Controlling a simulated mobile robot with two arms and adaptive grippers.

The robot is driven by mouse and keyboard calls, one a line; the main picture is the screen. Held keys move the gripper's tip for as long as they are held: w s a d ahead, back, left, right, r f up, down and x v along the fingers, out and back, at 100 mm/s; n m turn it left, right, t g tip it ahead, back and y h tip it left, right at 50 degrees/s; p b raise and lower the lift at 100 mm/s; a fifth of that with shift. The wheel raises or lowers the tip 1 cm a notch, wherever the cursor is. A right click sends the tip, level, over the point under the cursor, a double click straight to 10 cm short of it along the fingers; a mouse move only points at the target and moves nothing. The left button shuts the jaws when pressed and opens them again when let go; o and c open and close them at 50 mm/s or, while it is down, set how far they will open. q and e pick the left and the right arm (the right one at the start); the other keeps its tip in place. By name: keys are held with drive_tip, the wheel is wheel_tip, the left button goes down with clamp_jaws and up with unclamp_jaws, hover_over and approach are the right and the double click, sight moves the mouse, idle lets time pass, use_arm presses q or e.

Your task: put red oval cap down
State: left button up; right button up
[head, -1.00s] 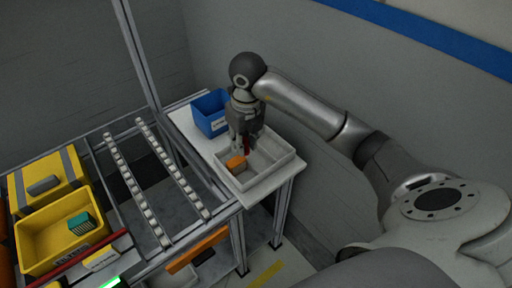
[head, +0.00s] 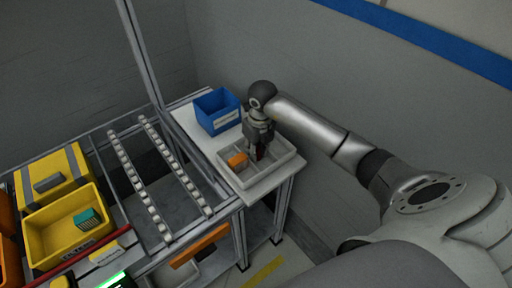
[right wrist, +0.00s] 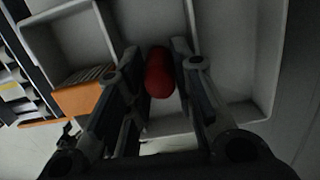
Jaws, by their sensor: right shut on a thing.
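The red oval cap (right wrist: 159,73) is between the fingers of my right gripper (right wrist: 155,85) in the right wrist view. My right gripper (head: 259,153) is shut on the cap and points down over the white divided tray (head: 283,161). In the head view the cap is a small dark red patch at the fingertips. The wrist view shows the cap over the tray's compartments; whether it touches the tray floor I cannot tell. My left gripper is not in view.
An orange block (head: 237,160) lies in the tray's left compartment, also in the wrist view (right wrist: 82,94). A blue bin (head: 217,112) stands behind the tray on the white table. Roller rails (head: 180,175) and a yellow bin (head: 62,226) are at left.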

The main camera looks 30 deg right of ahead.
sight(259, 150)
drive_tip(key=shift+f, duration=0.1)
drive_tip(key=o, duration=0.6)
drive_tip(key=shift+s+r+p, duration=0.25)
drive_tip(key=shift+r+p, duration=1.25)
drive_tip(key=shift+r, duration=0.55)
drive_tip(key=shift+s+r+p, duration=0.2)
drive_tip(key=shift+r+p, duration=1.25)
drive_tip(key=shift+r, duration=0.55)
drive_tip(key=shift+s+r+p, duration=0.25)
drive_tip(key=shift+r+p, duration=1.25)
drive_tip(key=shift+r, duration=0.55)
